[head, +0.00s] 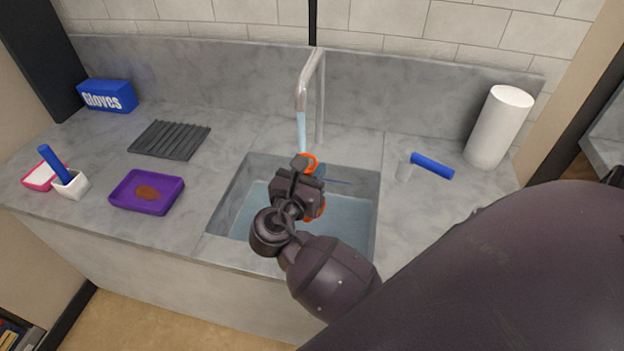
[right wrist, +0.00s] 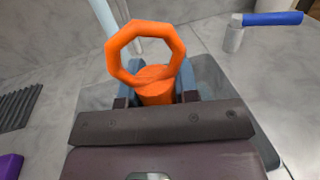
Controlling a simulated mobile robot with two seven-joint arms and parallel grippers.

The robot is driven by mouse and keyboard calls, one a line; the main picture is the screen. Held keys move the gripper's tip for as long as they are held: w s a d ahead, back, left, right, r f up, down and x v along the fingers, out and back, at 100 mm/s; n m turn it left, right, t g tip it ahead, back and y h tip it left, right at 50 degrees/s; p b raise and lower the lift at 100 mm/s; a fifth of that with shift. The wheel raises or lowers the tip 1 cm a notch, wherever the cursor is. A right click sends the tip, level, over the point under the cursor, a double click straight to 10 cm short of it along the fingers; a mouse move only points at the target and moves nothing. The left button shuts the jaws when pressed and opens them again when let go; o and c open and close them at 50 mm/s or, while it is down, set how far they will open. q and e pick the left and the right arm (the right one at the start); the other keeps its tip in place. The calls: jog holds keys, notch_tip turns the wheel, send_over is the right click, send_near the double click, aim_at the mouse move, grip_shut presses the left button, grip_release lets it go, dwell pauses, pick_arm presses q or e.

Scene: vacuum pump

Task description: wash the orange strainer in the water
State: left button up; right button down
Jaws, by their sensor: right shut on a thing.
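The orange strainer (right wrist: 146,52) is held in my right gripper (right wrist: 156,92), with its ring-shaped part standing up beyond the fingers. In the head view, parts of the orange strainer (head: 311,160) show around my right gripper (head: 301,172), which is over the sink (head: 231,192). My gripper and arm hide much of it there. Water (head: 301,132) runs from the faucet (head: 312,72) close behind the strainer; I cannot tell whether it touches it. Water (head: 345,212) also stands in the sink. My left gripper is not in view.
Left of the sink are a purple tray (head: 168,203) with a brown patch, a grey ridged mat (head: 170,139), a white cup (head: 70,187) with a blue-handled tool, and a blue gloves box (head: 106,96). Right are a blue-handled object (head: 432,166) and a paper roll (head: 499,128).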

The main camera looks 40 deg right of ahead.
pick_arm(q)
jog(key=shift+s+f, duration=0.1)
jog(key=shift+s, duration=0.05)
pick_arm(e)
jog(key=w+d, duration=0.3)
jog(key=w, duration=0.5)
jog(key=shift+d, duration=0.15)
dwell(0.3)
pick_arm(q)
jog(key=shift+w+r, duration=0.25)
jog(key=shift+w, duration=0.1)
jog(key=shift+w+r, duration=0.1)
